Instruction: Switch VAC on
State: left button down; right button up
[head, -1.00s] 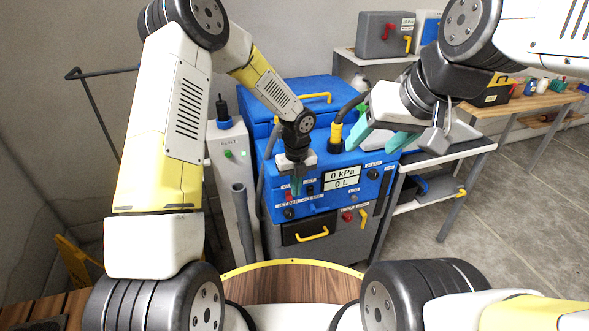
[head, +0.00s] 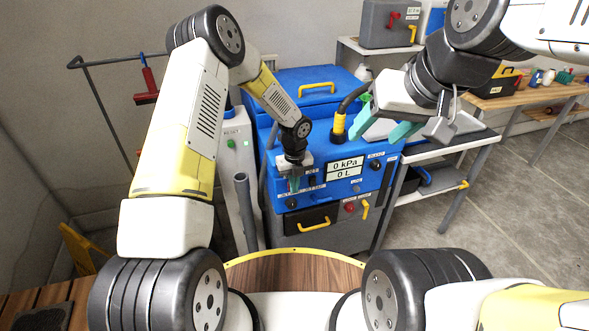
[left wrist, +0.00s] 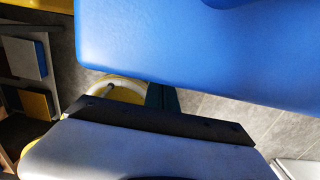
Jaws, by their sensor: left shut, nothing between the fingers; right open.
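The blue machine (head: 350,145) stands ahead of me, with a control panel on its front. Its display (head: 345,170) reads 0 kPa and 0 L. My left gripper (head: 294,185) is shut and empty, pointing down at the panel's left part. It covers the spot where the VAC label and a red switch are, so the switch's position is hidden; I cannot tell if the fingers touch it. The left wrist view shows the blue casing close up and the dark green fingers (left wrist: 162,98) just below its edge. My right gripper (head: 385,122) is open and empty, in front of the machine's right top.
A grey post unit (head: 238,165) with a green light stands left of the machine. A black hose with a yellow collar (head: 339,124) rises from the machine's top. A black drawer with a yellow handle (head: 314,225) is below the panel. Shelves and a wooden bench (head: 520,100) stand right.

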pick_arm(q)
jog(key=shift+f, duration=0.1)
jog(key=shift+w+a+f+t, duration=0.15)
jog(key=shift+w+t, duration=0.15)
jog(key=shift+t, duration=0.3)
jog(key=shift+r, duration=0.2)
jog(key=shift+w+r, duration=0.15)
jog(key=shift+r, duration=0.65)
